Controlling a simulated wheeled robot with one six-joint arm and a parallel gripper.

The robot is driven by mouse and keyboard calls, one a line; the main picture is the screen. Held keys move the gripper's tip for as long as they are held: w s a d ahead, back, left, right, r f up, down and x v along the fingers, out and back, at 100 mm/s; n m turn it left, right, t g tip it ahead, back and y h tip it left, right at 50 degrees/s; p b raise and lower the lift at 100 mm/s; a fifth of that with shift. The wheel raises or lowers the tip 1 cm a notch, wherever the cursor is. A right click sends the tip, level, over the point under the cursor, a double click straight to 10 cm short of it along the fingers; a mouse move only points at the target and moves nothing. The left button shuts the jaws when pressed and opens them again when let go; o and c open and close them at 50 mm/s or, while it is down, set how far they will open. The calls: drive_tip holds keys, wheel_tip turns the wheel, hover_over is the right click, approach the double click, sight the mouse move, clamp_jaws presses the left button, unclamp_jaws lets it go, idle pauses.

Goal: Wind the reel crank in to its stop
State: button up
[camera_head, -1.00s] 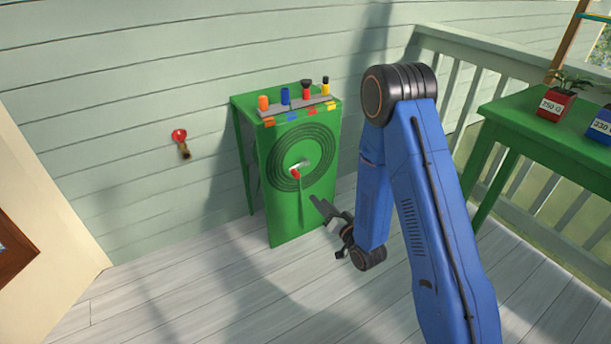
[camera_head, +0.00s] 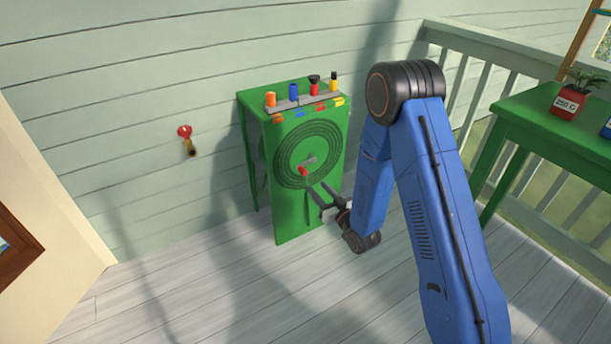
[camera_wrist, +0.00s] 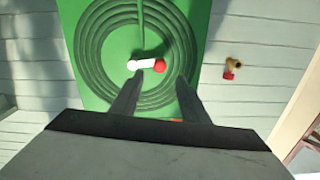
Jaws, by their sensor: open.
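The reel crank is a short pale bar (camera_head: 310,160) with a red knob (camera_head: 303,171), on the front of a green cabinet (camera_head: 288,226) in the middle of a dark coiled ring pattern (camera_head: 283,167). My gripper (camera_head: 320,189) is open and empty, just right of and below the red knob, apart from it. In the wrist view the pale bar (camera_wrist: 140,64) lies level, with the red knob (camera_wrist: 159,65) at its right end. The knob shows just beyond my open fingertips (camera_wrist: 160,82), between them sideways.
Orange, blue, red and yellow-black pegs stand on a grey strip (camera_head: 316,103) on the cabinet top. A red-handled tap (camera_head: 186,138) is on the wall at left. A green table (camera_head: 521,115) with a red pot (camera_head: 568,102) stands at right, by a railing. The floor in front is clear.

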sight(305, 175)
drive_tip(key=x, duration=1)
drive_tip(key=shift+w+a, duration=0.15)
clamp_jaws()
